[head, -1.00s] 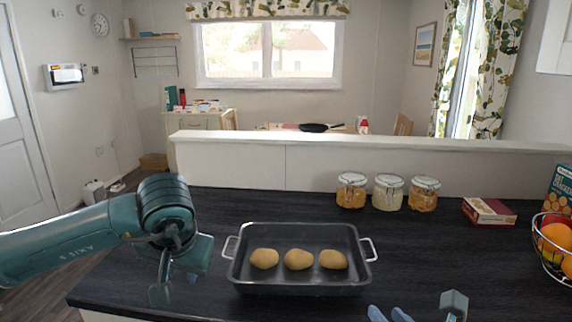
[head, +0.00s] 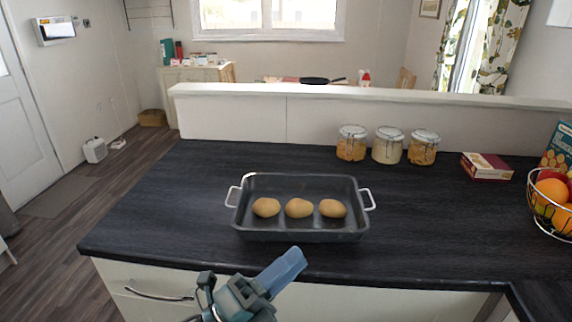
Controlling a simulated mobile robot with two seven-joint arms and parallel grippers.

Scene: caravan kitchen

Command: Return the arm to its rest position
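My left gripper (head: 287,264) is at the bottom centre of the head view, in front of the counter's front edge and below the roasting tray. Its blue finger part points up and right. I see nothing held in it, but the angle does not show whether the fingers are apart. The rest of the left arm is mostly out of the picture. My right gripper is not in view. The dark roasting tray (head: 300,236) stands on the counter with three potatoes (head: 298,208) in a row inside it.
The black counter (head: 170,215) is clear left of the tray. Behind it stand three jars (head: 387,146) and a low white partition (head: 230,118). A small red box (head: 486,167) and a wire fruit basket (head: 551,206) are at the right. A drawer handle (head: 158,295) is below the counter edge.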

